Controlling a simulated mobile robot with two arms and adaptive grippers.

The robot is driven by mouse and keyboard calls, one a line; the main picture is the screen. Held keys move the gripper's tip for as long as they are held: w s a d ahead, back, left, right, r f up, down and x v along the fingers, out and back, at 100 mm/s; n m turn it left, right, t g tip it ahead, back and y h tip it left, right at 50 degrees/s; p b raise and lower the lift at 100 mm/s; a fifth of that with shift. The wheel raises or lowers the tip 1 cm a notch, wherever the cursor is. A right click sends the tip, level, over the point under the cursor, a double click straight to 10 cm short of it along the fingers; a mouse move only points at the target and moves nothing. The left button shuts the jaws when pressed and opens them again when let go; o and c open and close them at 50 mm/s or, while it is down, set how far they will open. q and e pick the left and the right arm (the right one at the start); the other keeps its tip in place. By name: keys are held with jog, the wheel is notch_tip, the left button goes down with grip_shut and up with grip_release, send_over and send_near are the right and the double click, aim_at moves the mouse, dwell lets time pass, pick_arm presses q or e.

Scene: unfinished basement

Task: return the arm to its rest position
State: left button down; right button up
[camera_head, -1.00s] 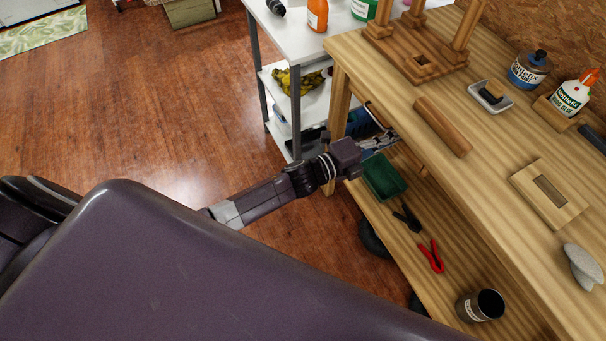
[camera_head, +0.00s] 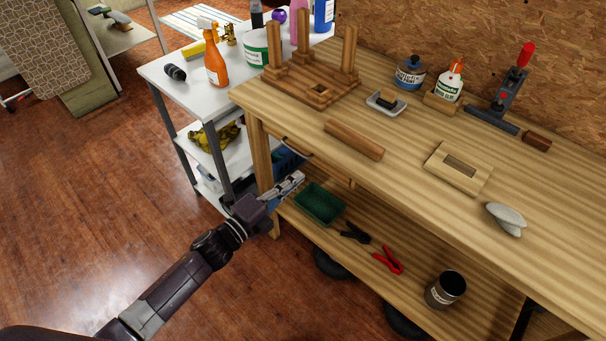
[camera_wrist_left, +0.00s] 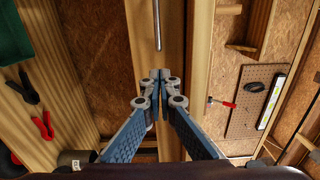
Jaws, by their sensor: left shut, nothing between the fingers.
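My left gripper (camera_head: 290,186) is shut and empty. In the head view it is beside the left end of the wooden workbench (camera_head: 310,115), near the level between its top and its lower shelf, close to the green tray (camera_head: 319,203). In the left wrist view the gripper's blue-grey fingers (camera_wrist_left: 160,76) meet at the tips, in front of a wooden part of the bench. My left arm reaches in from the lower left of the head view. My right gripper is in neither view.
The lower shelf (camera_head: 420,278) holds black pliers (camera_head: 355,234), red pliers (camera_head: 388,261) and a dark can (camera_head: 445,290). A white cart (camera_head: 172,94) with bottles stands left of the bench. Open wooden floor (camera_head: 80,200) lies to the left. A metal rod (camera_wrist_left: 157,25) shows in the wrist view.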

pick_arm(q)
jog(key=shift+v, duration=2.85)
jog(key=s+a+f+n+g+y, duration=0.1)
jog(key=s+a+f+n+y, duration=0.2)
jog(key=f, duration=0.6)
jog(key=s+a+f+n+g+y, duration=0.1)
jog(key=a+f+n+y, duration=0.1)
jog(key=a+f+n, duration=0.5)
jog(key=s+a+f+n+g+y, duration=0.1)
jog(key=s+a+f+n+y, duration=0.15)
jog(key=f, duration=0.85)
jog(key=s+a+f+n+g+y+p, duration=0.1)
jog(key=s+f+n+g+y, duration=0.15)
jog(key=s+f, duration=0.65)
jog(key=s+a+f+n+g+y+p, duration=0.1)
jog(key=s+a+f+n+g, duration=0.2)
jog(key=s+f, duration=0.6)
jog(key=s+d+f+n+g, duration=0.1)
jog(key=s+n+g, duration=0.1)
jog(key=s, duration=0.8)
jog(key=s+d+f+n+g, duration=0.1)
jog(key=s+n+g, duration=0.1)
jog(key=s, duration=0.8)
jog(key=shift+d+f+n+g, duration=0.35)
jog(key=shift+d+f+n, duration=0.05)
jog(key=shift+n, duration=0.2)
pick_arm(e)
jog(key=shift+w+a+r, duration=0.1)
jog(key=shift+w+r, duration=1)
